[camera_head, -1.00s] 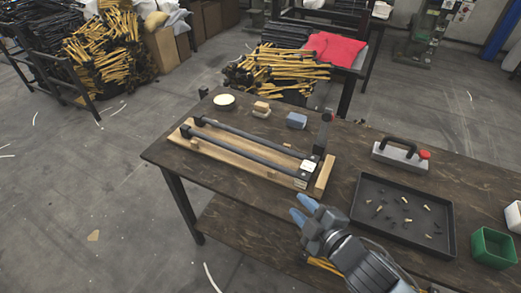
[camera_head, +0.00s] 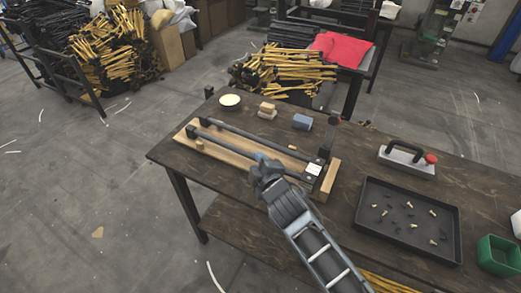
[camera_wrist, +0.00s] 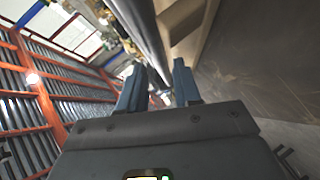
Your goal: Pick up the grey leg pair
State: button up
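The grey leg pair (camera_head: 238,135) is two long dark grey bars lying side by side on a wooden board on the workbench. Dark end blocks show at both ends, with a white label at the right end. My gripper (camera_head: 262,158) is over the front bar, near its middle, and hides part of it. In the wrist view, the two blue fingertips of my gripper (camera_wrist: 159,75) stand apart. One grey bar (camera_wrist: 146,35) runs into the space between them. I cannot tell whether a finger touches it.
A black tray (camera_head: 366,222) with small parts, a handled block with a red knob (camera_head: 407,161) and a green bin (camera_head: 497,256) are on the right of the bench. A round dish (camera_head: 230,101), small wooden blocks (camera_head: 267,110) and a blue block (camera_head: 302,121) stand behind the board.

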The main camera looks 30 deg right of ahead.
jog(key=shift+x, duration=1.3)
grip_shut()
